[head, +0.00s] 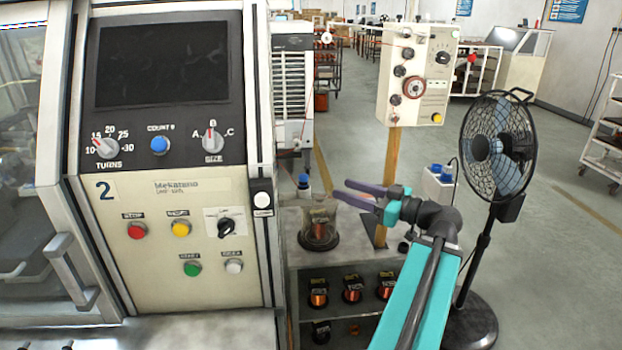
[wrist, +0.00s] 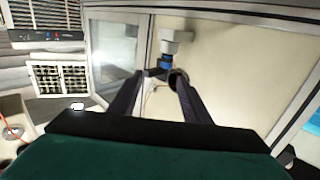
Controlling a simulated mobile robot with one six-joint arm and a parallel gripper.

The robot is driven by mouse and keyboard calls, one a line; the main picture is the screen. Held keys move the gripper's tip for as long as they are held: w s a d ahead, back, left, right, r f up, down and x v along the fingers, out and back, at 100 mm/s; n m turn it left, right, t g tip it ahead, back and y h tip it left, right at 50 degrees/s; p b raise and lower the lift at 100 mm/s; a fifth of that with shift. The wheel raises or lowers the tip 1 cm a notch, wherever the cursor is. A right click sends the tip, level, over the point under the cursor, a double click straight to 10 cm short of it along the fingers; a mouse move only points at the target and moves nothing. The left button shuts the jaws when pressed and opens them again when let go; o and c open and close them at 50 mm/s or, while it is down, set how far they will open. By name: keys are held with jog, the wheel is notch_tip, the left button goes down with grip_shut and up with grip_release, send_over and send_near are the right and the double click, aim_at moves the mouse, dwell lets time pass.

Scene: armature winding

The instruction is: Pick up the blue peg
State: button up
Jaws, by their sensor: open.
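A small blue piece (head: 304,179) stands upright beside the machine, to the left of my gripper in the head view; I take it for the blue peg. My gripper (head: 340,189) has its two dark fingers apart, pointing left toward it, with a visible gap between. In the wrist view, a blue part (wrist: 168,65) with dark pieces around it shows beyond the fingertips of my gripper (wrist: 158,76). I cannot tell whether it is the same piece. Nothing is visibly held. The lower end of the blue piece is hard to make out.
A spool under a clear cover (head: 320,228) stands on the shelf unit below my fingers, with copper spools (head: 352,290) underneath. The winding machine (head: 180,200) fills the left. A control box on a post (head: 418,75), blue-capped bottles (head: 440,180) and a fan (head: 497,145) stand right.

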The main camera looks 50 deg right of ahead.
aim_at(307, 179)
jog(key=w+a+p, duration=0.2)
jog(key=w, duration=0.6)
jog(key=shift+w+p, duration=0.3)
jog(key=shift+p, duration=0.1)
jog(key=shift+f, duration=0.1)
jog(key=w+p, duration=0.1)
jog(key=w, duration=0.1)
jog(key=w+a+p, duration=0.1)
jog(key=p, duration=0.1)
jog(key=shift+w+a, duration=0.1)
jog(key=shift+w, duration=0.3)
jog(key=shift+w+a+h, duration=0.25)
jog(key=shift+w+h, duration=0.05)
jog(key=shift+w, duration=0.25)
grip_shut()
